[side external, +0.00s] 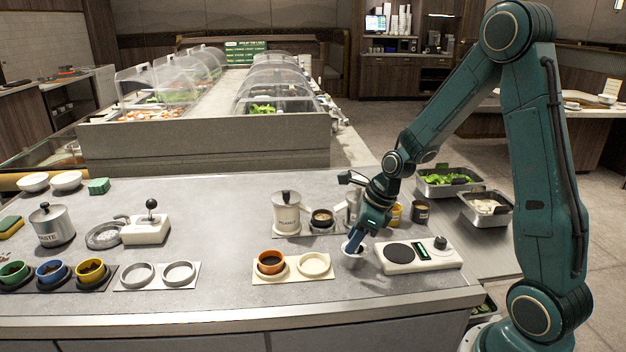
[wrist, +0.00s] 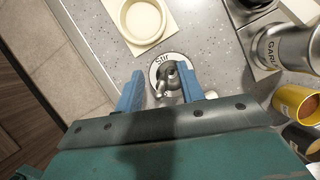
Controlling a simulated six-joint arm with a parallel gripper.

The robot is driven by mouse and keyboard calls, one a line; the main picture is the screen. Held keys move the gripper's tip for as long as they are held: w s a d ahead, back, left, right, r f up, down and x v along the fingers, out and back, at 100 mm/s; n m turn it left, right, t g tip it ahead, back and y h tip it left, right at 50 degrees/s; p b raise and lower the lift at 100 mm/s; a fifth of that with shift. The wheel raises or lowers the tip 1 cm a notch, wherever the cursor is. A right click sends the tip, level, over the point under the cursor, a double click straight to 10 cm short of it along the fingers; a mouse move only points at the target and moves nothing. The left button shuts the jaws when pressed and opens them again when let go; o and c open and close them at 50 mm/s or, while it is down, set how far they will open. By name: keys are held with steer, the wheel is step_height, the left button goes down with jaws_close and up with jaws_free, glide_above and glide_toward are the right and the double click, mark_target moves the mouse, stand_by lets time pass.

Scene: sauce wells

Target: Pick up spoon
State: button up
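A metal spoon (wrist: 172,76) stands in a round holder marked "Stir" (wrist: 157,66) in the wrist view, seen from above. My gripper (wrist: 161,78) is open, with one blue finger on each side of the spoon and gaps showing between. I cannot tell how deep the fingers reach. In the side view my gripper (side external: 356,242) points down at the small pale holder (side external: 350,250) on the counter, left of the white scale. The spoon is hidden there by the fingers.
The white scale (side external: 420,254) is close on the right. A cream tray (side external: 283,275) with an orange cup (side external: 271,262) is to the left. A metal canister (side external: 287,213) and a yellow cup (wrist: 296,103) stand nearby. The counter's front strip is clear.

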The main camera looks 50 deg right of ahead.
steer(key=shift+w+f, duration=0.15)
steer(key=shift+f, duration=0.25)
jaws_close()
